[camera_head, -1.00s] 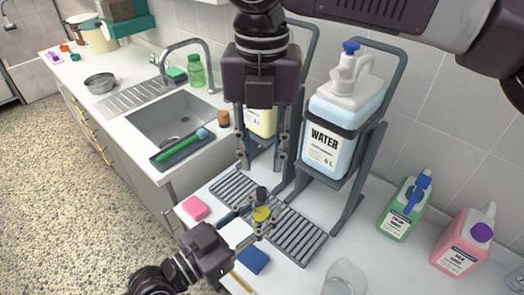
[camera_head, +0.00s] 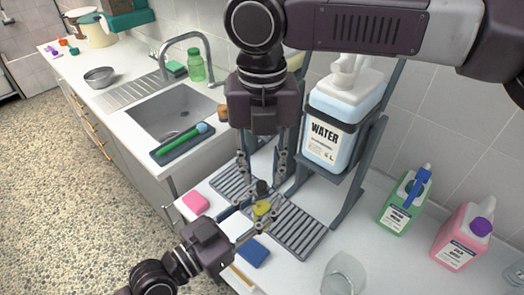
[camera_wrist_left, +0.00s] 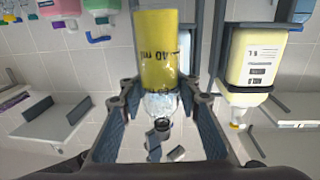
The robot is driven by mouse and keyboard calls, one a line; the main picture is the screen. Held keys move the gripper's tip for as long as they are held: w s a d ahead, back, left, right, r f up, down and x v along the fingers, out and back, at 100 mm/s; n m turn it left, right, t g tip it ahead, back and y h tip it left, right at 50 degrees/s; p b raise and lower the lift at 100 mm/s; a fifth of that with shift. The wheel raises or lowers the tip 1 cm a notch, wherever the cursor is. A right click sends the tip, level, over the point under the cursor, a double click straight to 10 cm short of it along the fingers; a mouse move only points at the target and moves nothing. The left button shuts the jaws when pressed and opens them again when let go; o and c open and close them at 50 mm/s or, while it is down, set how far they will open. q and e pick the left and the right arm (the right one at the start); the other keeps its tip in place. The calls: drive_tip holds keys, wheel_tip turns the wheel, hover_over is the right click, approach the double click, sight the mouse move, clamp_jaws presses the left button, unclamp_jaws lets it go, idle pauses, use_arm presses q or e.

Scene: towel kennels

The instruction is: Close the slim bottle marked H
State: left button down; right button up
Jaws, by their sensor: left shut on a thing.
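My left gripper (camera_head: 262,212) is shut on a slim bottle (camera_head: 263,207) with a yellow label and a dark top. It holds the bottle above the drip tray area. In the left wrist view the bottle (camera_wrist_left: 155,50) appears inverted between the fingers, with a clear neck and a dark piece at its end. I cannot read an H on it. My right gripper (camera_head: 262,183) points down from above, its fingers apart on either side of the bottle's dark top. Whether they touch it I cannot tell.
A large WATER container (camera_head: 335,125) sits in a grey stand behind on the right. A slatted grey tray (camera_head: 300,228) lies below. A pink sponge (camera_head: 195,202), blue sponge (camera_head: 253,252), glass (camera_head: 343,275), green jug (camera_head: 404,203) and pink jug (camera_head: 463,235) stand around.

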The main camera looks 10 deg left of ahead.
sight(262, 207)
drive_tip(key=shift+f, duration=1.4)
drive_tip(key=shift+c, duration=0.2)
clamp_jaws()
